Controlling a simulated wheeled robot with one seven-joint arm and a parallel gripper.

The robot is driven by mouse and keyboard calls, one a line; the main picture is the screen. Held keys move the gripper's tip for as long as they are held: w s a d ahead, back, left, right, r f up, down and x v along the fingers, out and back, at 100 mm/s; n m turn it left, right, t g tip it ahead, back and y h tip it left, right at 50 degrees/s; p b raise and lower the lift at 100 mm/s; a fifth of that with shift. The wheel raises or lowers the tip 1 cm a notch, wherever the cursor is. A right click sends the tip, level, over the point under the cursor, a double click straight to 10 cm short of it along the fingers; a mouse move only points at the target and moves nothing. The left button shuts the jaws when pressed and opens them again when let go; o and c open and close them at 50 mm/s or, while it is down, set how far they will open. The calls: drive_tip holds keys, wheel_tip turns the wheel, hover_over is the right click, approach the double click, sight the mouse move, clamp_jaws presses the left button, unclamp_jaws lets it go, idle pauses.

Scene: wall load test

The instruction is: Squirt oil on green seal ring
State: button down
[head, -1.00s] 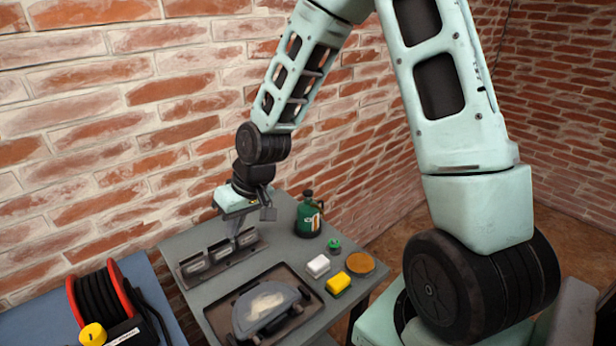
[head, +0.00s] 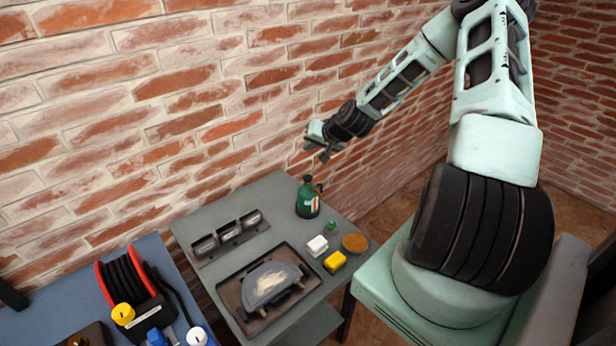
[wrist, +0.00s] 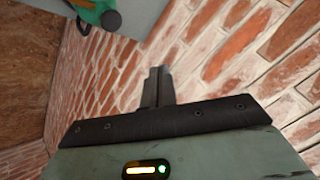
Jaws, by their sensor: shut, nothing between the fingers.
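A green oil bottle (head: 308,199) with a dark spout and handle stands upright at the back right of the grey table. A small green object (head: 330,227), possibly the green seal ring, lies in front of it; its shape is too small to make out. My gripper (head: 318,153) is in the air above and behind the bottle, beside the brick wall, apart from everything. In the wrist view its fingers (wrist: 158,86) are together and empty. Part of the green bottle (wrist: 92,8) shows at the top left of that view.
The grey table (head: 202,276) also holds a white block (head: 317,246), a yellow block (head: 335,262), a round brown disc (head: 355,243), a dark rack (head: 229,238) and a tray (head: 231,295) with a grey half-round piece. A blue table (head: 72,303) carries a cable reel (head: 126,281).

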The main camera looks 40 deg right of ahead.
sight(307, 177)
drive_tip(key=shift+f, duration=0.15)
wheel_tip(307, 177, down, 8)
drive_tip(key=b, duration=0.6)
drive_tip(key=shift+f, duration=0.25)
idle(1.6)
drive_tip(key=shift+f+b, duration=0.4)
drive_tip(key=shift+b, duration=0.1)
drive_tip(key=shift+f+b, duration=0.75)
drive_tip(key=shift+f, duration=0.25)
idle(0.9)
drive_tip(key=shift+r, duration=0.1)
drive_tip(key=shift+r+p, duration=1)
drive_tip(key=shift+r, duration=0.35)
drive_tip(key=shift+r, duration=0.1)
drive_tip(key=shift+r+p, duration=1.7)
drive_tip(key=shift+r, duration=0.7)
